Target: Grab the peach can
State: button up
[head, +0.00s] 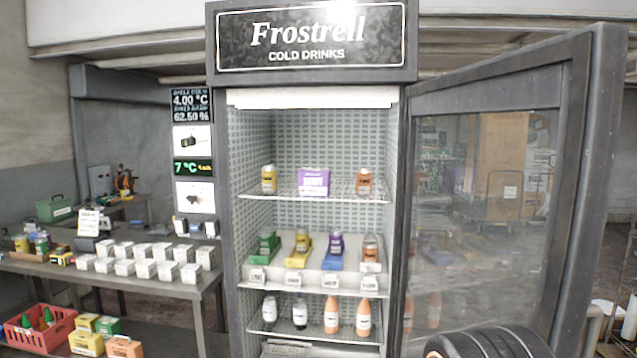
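An open drinks cooler (312,40) stands ahead with its shelves exposed. An orange-brown can (364,183) stands upright at the right of the top shelf. A similar orange-brown can (371,247) stands in the rightmost slot of the middle shelf, above a small label card too small to read surely. Either could be the peach can. A yellow can (269,180) and a purple box (314,182) share the top shelf. Green, yellow and purple cans fill the other middle slots. My gripper is not in view; a black ribbed part, probably mine, shows at the bottom right.
The glass door (487,190) is swung open to the right. At left, a table (120,275) holds several white boxes, with a red crate (40,325) below.

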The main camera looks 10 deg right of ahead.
aim_at(364, 175)
jog(key=i+j+z, duration=0.1)
jog(key=i, duration=0.35)
jog(key=i+j+z, duration=0.15)
jog(key=i, duration=0.25)
jog(key=j, duration=0.15)
